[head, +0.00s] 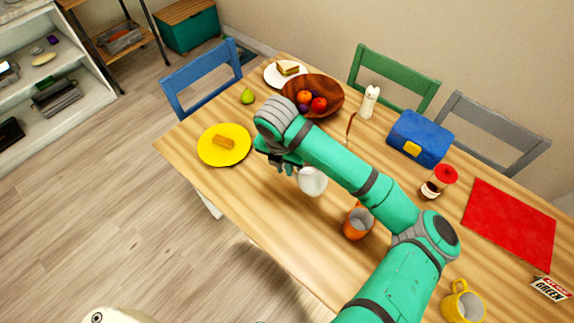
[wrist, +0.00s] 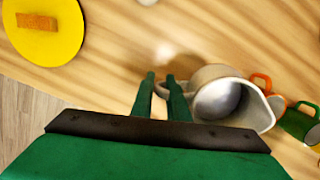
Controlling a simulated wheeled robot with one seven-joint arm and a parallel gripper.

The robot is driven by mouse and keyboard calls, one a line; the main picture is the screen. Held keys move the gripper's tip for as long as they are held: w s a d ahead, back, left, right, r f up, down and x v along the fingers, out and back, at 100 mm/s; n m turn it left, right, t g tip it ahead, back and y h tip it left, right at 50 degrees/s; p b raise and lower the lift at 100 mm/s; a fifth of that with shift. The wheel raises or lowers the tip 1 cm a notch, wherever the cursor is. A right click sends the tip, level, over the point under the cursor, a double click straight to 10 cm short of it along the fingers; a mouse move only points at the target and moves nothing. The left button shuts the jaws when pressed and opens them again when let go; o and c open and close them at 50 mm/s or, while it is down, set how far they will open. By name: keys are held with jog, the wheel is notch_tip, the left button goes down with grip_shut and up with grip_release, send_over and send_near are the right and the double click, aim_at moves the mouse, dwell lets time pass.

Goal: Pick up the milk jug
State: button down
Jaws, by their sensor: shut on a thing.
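The milk jug is a pale whitish jug (head: 312,182) near the middle of the table, just right of my gripper (head: 283,163) in the head view. In the wrist view the jug (wrist: 240,108) lies to the right of the fingers, with its open mouth showing and its handle toward them. My gripper (wrist: 160,95) is shut on the jug's handle, one finger on each side of it. The arm hides part of the jug's surroundings in the head view. I cannot tell whether the jug's base touches the table.
An orange mug (head: 357,222) stands close to the jug, with a green mug (wrist: 302,122) beyond it. A yellow plate (head: 206,154) with food is at left. A fruit bowl (head: 333,91), milk-like bottle (head: 369,101) and blue lunch box (head: 419,138) stand farther back.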

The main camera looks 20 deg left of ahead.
jog(key=s+r, duration=0.5)
jog(key=s, duration=0.5)
jog(key=shift+d, duration=0.25)
dwell(0.3)
dwell(2.5)
